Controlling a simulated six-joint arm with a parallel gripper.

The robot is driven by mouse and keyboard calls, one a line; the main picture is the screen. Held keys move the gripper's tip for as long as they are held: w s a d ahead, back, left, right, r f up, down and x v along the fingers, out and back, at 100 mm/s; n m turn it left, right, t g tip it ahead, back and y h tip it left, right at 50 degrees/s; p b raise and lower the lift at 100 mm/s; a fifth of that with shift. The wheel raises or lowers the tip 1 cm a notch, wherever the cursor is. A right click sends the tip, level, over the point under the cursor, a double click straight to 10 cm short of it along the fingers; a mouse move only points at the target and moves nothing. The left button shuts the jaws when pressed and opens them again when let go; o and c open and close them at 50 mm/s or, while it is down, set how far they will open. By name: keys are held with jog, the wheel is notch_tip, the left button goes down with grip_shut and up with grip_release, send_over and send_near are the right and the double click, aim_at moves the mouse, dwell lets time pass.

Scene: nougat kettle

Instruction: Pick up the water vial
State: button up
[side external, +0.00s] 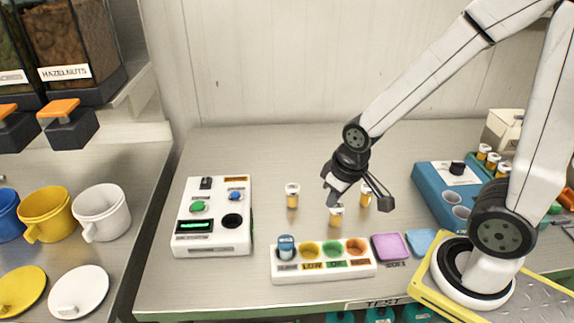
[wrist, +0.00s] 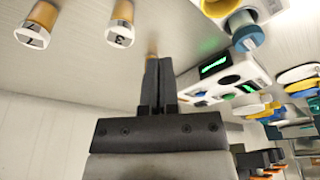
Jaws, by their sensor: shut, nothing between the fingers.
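A blue vial (side external: 286,246), also in the wrist view (wrist: 247,38), stands in the leftmost well of a white rack (side external: 323,272); I cannot read a water label on it. Amber vials with pale caps stand loose on the bench: one at the left (side external: 292,195), one at the right (side external: 365,196), and one nearer the rack (side external: 336,217). My gripper (side external: 332,202) points down close above the nearer amber vial, right of and behind the blue vial. In the wrist view its fingers (wrist: 158,62) are together and empty, with a bit of amber showing past their tips.
A white device (side external: 214,240) with buttons and a screen stands left of the rack. Purple (side external: 390,247) and light blue (side external: 420,242) pads lie right of it. A blue station (side external: 450,190) stands at the right, with more amber vials. The bench behind the loose vials is clear.

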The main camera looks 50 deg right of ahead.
jog(key=o, duration=1.2)
jog(key=shift+r, duration=0.1)
